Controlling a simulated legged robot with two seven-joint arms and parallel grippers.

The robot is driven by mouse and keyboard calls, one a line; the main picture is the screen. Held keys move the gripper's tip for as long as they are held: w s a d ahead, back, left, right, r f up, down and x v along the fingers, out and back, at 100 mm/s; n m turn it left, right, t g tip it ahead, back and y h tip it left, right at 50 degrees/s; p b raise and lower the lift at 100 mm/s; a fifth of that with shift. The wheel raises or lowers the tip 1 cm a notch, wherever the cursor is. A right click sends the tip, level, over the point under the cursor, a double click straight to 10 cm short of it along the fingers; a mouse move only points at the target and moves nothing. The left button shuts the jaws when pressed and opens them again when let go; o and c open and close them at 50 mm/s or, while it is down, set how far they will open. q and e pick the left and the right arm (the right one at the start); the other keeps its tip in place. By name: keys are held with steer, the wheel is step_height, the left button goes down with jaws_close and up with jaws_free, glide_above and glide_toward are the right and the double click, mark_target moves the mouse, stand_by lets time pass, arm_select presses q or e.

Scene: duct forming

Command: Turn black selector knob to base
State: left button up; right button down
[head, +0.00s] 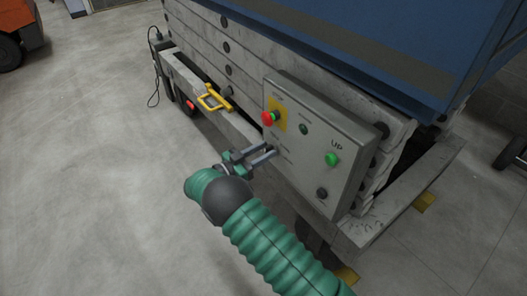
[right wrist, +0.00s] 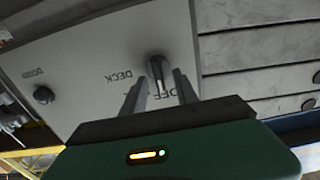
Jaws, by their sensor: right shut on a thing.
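The black selector knob (right wrist: 157,66) stands on the grey control panel (right wrist: 90,50) in the right wrist view, next to the printed words DECK and OFF. No BASE label is readable. My right gripper (right wrist: 160,90) has one finger on each side of the knob and is shut on it. In the head view my right gripper (head: 267,156) reaches the lower left part of the control panel (head: 305,178), and the knob there is mostly hidden by the fingers. My left gripper is not in view.
The panel also bears a red emergency button (head: 268,118), a green UP button (head: 332,159) and a dark DOWN button (head: 321,193). A yellow handle (head: 213,100) sticks out left of the panel. Open concrete floor (head: 90,190) lies to the left.

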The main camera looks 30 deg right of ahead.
steer(key=m, duration=0.3)
steer(key=shift+s+m+p, duration=0.2)
steer(key=shift+m+p, duration=0.2)
steer(key=m, duration=0.4)
steer(key=shift+s+f+m, duration=0.25)
steer(key=shift+m, duration=0.15)
steer(key=c, duration=1)
jaws_free()
